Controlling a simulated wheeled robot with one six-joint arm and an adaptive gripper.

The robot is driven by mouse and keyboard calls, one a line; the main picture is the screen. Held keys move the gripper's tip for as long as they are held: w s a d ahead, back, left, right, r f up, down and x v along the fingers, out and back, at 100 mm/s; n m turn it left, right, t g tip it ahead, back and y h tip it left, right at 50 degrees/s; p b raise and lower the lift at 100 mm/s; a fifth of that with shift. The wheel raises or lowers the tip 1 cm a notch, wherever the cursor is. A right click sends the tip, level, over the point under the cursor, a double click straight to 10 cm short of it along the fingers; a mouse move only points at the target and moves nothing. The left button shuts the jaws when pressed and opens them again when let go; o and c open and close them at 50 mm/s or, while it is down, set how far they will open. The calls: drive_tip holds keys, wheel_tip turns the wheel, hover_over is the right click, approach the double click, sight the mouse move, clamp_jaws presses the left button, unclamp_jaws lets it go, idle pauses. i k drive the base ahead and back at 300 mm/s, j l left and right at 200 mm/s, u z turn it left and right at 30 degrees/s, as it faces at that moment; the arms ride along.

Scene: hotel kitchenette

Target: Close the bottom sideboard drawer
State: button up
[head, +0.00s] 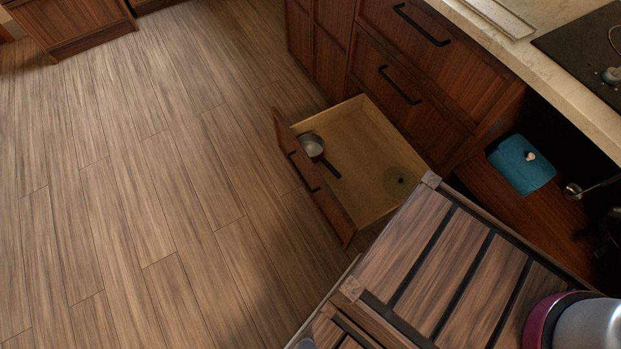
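The bottom sideboard drawer (348,195) stands pulled well out, low over the floor in the middle of the head view. Its reddish-brown front (313,180) faces left and carries a black bar handle (304,172). Inside lie a small metal saucepan (312,145) with a dark handle and a round, see-through item (400,181), perhaps a lid. The sideboard (440,75) has two closed drawers above, with black handles. The drawer's near right corner is partly hidden by a slatted wooden piece. My gripper is not in view.
A slatted wooden piece (433,262) stands close to the drawer's near side. A teal item (521,163) sits on an open shelf to the right. A pale countertop (560,75) with a black hob runs above. The plank floor (150,190) left of the drawer is clear.

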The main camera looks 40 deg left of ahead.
sight(354, 156)
drive_tip(key=u, duration=0.95)
drive_tip(key=j+u, duration=0.2)
drive_tip(key=u, duration=0.55)
drive_tip(key=j, duration=0.1)
drive_tip(key=k+u, duration=0.05)
